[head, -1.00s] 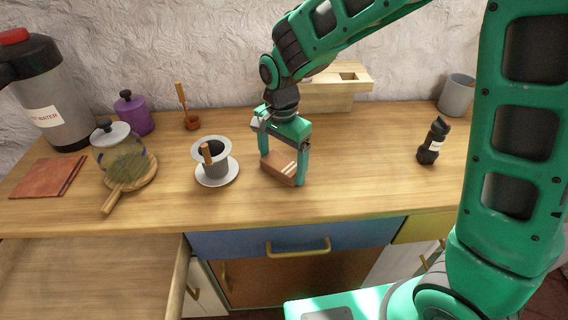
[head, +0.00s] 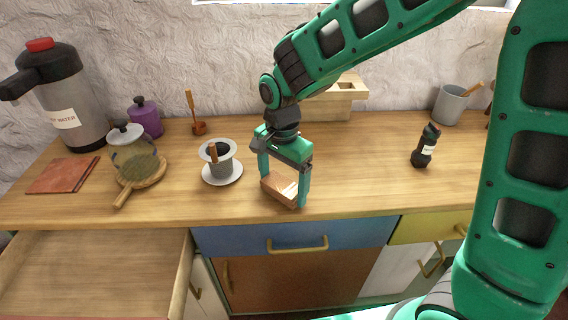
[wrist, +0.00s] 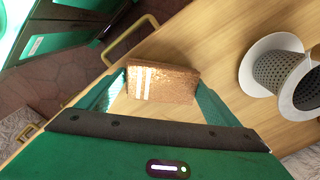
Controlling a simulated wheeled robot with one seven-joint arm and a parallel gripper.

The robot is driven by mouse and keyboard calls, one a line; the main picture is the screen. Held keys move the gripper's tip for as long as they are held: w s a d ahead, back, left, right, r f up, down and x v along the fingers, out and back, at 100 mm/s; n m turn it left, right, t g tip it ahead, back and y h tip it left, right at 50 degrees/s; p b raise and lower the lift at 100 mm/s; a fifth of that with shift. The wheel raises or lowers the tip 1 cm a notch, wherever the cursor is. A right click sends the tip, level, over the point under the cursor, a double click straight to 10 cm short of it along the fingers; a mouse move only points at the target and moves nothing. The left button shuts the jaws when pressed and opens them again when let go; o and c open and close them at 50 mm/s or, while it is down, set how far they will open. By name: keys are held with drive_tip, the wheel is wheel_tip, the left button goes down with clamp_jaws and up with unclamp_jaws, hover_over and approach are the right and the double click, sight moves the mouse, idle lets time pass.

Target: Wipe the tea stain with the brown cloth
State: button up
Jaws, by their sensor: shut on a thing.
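The brown cloth (head: 278,190), folded into a block with white stripes, is between the two fingers of my gripper (head: 283,192). My gripper is shut on it, low over the counter near its front edge, to the right of the saucer. In the wrist view the cloth (wrist: 178,84) spans the fingers, with its white stripes left of its middle. Whether the cloth touches the wood I cannot tell. I see no tea stain; it may be hidden under the cloth or gripper.
A cup with a metal filter (head: 219,168) stands on a saucer (head: 236,178) left of my gripper. A strainer (head: 137,172), glass jar, hot-water flask (head: 75,110) and reddish-brown flat piece (head: 62,175) are farther left. A black bottle (head: 424,148) stands right. An open drawer (head: 100,275) juts out front left.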

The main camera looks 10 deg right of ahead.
drive_tip(key=shift+d+r, duration=0.2)
drive_tip(key=shift+r, duration=0.3)
drive_tip(key=shift+d+r, duration=0.15)
drive_tip(key=shift+r, duration=3)
